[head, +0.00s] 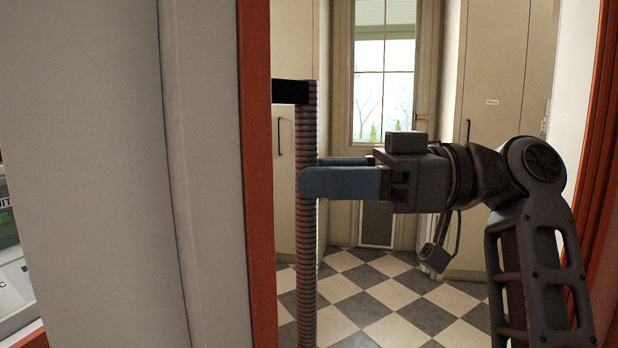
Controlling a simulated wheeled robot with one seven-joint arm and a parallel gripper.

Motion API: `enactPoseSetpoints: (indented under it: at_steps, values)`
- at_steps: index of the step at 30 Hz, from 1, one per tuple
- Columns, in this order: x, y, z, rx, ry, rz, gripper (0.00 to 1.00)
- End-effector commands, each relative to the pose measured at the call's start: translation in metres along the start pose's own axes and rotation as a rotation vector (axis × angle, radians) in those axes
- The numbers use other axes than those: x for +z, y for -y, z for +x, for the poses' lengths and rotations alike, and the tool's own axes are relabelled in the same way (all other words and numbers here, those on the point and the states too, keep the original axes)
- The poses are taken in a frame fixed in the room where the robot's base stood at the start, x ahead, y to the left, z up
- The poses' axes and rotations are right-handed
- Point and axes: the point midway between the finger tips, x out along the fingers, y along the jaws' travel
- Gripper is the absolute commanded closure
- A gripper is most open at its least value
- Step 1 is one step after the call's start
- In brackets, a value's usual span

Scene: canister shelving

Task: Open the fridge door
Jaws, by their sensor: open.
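The fridge door (205,170) fills the left of the head view as a tall pale grey panel with an orange-red edge (257,180). A black bracket (290,92) juts right from that edge to a vertical ribbed handle (308,260). My gripper (325,172) comes in from the right with blue fingers. The near finger crosses in front of the handle and hides part of it. The far finger passes behind it, so the handle appears to lie between the open fingers. I cannot tell whether either finger touches it.
Partly visible packages with lettering (8,225) are at the far left edge, beyond the grey panel. Past the handle lies a clear checkered floor (390,300), with cream cabinets (505,110) and a window (385,85) behind. An orange-red frame (600,130) stands at the right.

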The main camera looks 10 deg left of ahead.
Motion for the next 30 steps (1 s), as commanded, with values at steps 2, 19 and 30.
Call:
enactPoseSetpoints:
  at_steps: [2, 19, 30]
  values:
    - [0.001, -0.001, -0.015, 0.004, 0.000, -0.001, 0.52]
    - [0.000, -0.001, -0.057, 0.000, 0.000, 0.001, 0.52]
    - [0.059, -0.016, -0.058, 0.153, -0.032, 0.144, 0.52]
